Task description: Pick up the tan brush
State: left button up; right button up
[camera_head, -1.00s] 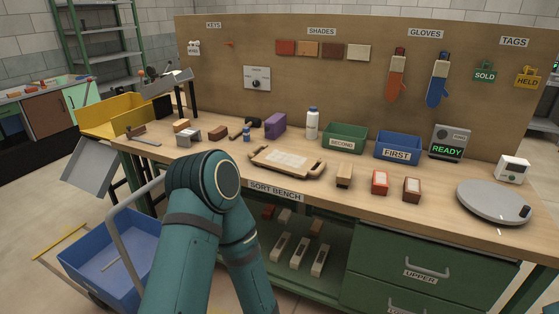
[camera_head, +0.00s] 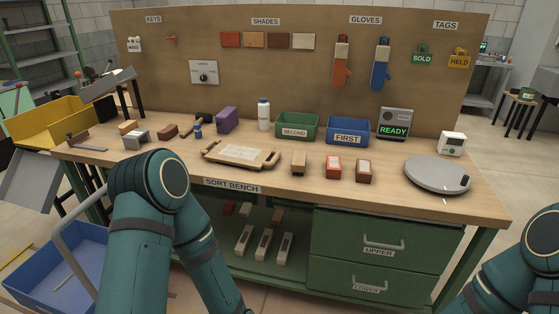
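I cannot make out a clear tan brush on the bench (camera_head: 400,199). A tan block-like piece (camera_head: 299,164) stands near the front edge, left of a red brick (camera_head: 333,167) and a brown brick (camera_head: 364,171). A small tan block (camera_head: 128,127) lies at the left end. A thin pale stick-like thing lies in the blue cart bin (camera_head: 30,286); it is too small to identify. My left arm shows at lower left and my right arm at the lower right corner. Neither gripper is in view.
A tan tray (camera_head: 240,153) lies mid-bench. A green bin (camera_head: 297,127), blue bin (camera_head: 348,132), white bottle (camera_head: 264,115) and purple block (camera_head: 227,120) stand behind. A round grey turntable (camera_head: 437,175) is at right. Several bricks sit on the lower shelf.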

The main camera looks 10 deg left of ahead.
aim_at(298, 162)
jog(key=i+j+z, duration=0.5)
jog(key=j, duration=0.15)
jog(key=i+j+z, duration=0.25)
jog(key=j, duration=0.15)
jog(key=k, duration=0.1)
